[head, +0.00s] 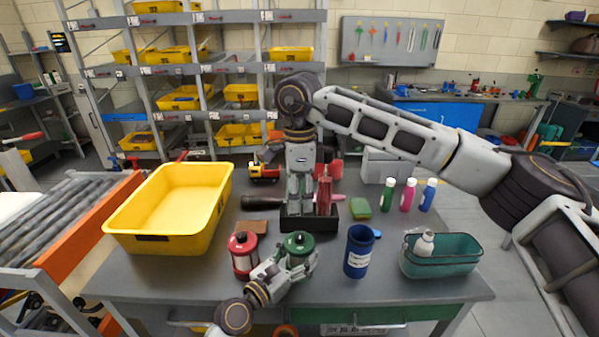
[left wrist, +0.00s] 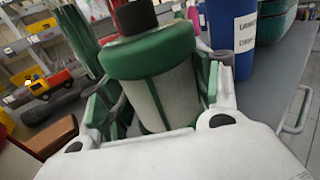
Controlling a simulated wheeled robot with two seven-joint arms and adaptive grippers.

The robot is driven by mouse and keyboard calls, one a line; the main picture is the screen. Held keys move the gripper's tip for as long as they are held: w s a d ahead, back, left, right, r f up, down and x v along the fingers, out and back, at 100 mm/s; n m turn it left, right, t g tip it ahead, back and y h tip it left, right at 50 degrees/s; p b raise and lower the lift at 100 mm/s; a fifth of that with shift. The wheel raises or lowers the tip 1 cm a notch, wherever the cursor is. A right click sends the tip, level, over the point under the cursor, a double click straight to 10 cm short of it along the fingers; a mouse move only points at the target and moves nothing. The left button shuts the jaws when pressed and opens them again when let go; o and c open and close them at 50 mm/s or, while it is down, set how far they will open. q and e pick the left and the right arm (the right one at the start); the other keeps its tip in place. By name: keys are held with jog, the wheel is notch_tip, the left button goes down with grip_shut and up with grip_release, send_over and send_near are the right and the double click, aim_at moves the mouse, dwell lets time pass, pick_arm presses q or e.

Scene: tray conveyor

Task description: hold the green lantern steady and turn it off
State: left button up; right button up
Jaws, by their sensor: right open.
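The green lantern (head: 299,243), with a dark top knob and pale glass body, stands upright near the front middle of the table; in the left wrist view the lantern (left wrist: 152,55) fills the middle. My left gripper (head: 292,262) reaches it from the front. Its fingers (left wrist: 160,105) lie on both sides of the lantern, closed against it. My right gripper (head: 299,208) points down behind the lantern, above a black holder (head: 325,222). It is open and apart from the lantern. The lantern's switch cannot be made out.
A red lantern (head: 243,255) stands close on the left, a blue labelled canister (head: 358,252) on the right. A yellow bin (head: 170,210) fills the table's left. A teal basket (head: 442,257) with a white bottle is at right. Several small bottles (head: 407,195) stand behind.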

pick_arm(q)
jog(key=o, duration=0.3)
jog(key=shift+o, duration=0.2)
jog(key=shift+s, duration=0.1)
jog(key=v, duration=1.2)
dwell(0.4)
jog(key=shift+a, duration=0.1)
dwell(0.4)
